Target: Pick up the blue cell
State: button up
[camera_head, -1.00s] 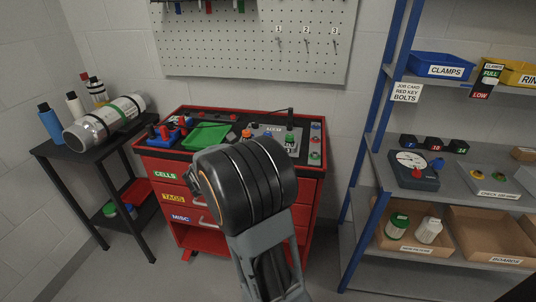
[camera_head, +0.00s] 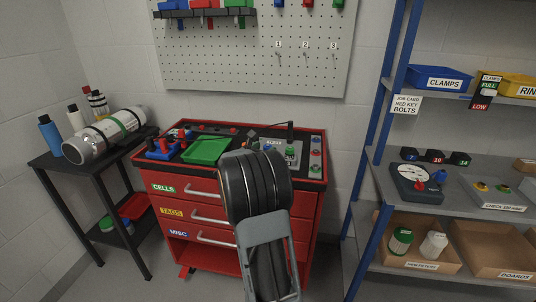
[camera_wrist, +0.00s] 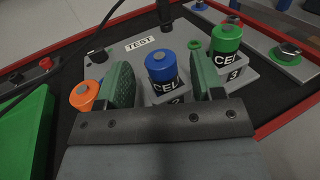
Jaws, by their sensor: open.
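The blue cell (camera_wrist: 163,74) stands upright in the grey test block (camera_wrist: 240,72), in the socket marked 2. My gripper (camera_wrist: 160,82) is open, with one green-padded finger on each side of the blue cell; I cannot tell whether either pad touches it. An orange cell (camera_wrist: 84,96) is left of the left finger, partly hidden by it. A green cell (camera_wrist: 227,42) stands in the socket marked 3, behind the right finger. In the head view my wrist hides the fingers and much of the test block.
The red cart (camera_head: 243,193) has a rim around its black top. A green tray (camera_head: 206,149) lies left of the block, and a black cable (camera_wrist: 58,68) runs nearby. Shelving (camera_head: 372,186) stands right, a side table (camera_head: 72,166) left.

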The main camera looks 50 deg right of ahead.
aim_at(265, 148)
jog(key=shift+w+d, duration=0.2)
jog(key=shift+d, duration=1.35)
jog(key=shift+c, duration=0.3)
jog(key=c, duration=1)
jog(key=shift+r, duration=0.1)
